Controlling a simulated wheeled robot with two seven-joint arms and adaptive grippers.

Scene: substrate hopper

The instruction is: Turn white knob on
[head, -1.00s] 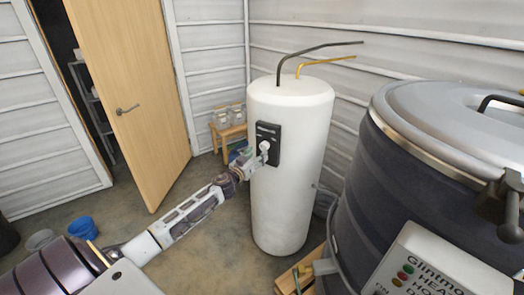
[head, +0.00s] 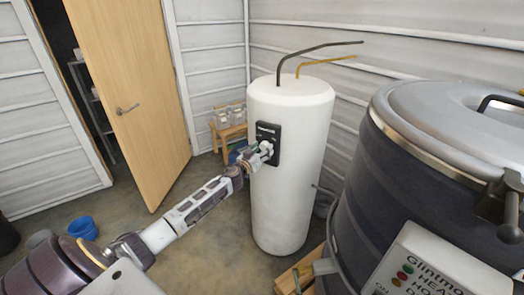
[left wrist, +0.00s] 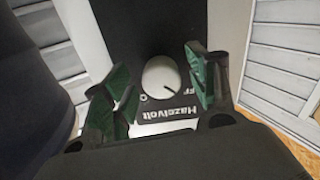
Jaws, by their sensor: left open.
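The white knob (left wrist: 161,77) shows in the left wrist view on a black panel labelled "Hazelvolt". It is round with a dark pointer mark towards its lower right. The panel (head: 269,133) is on the front of a white cylindrical tank (head: 290,205) in the head view. My left gripper (head: 264,151) is at the panel. In the left wrist view my left gripper (left wrist: 160,88) is open, with green-padded fingers on both sides of the knob. A gap shows between the knob and each finger. In the head view the gripper hides most of the knob. My right gripper is not in view.
A large dark vessel (head: 400,190) with a grey lid and a labelled control box (head: 445,265) stands close on the right. A wooden stool (head: 229,132) with jars is behind the tank. An open wooden door (head: 135,85) and a blue bucket (head: 83,227) are at left.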

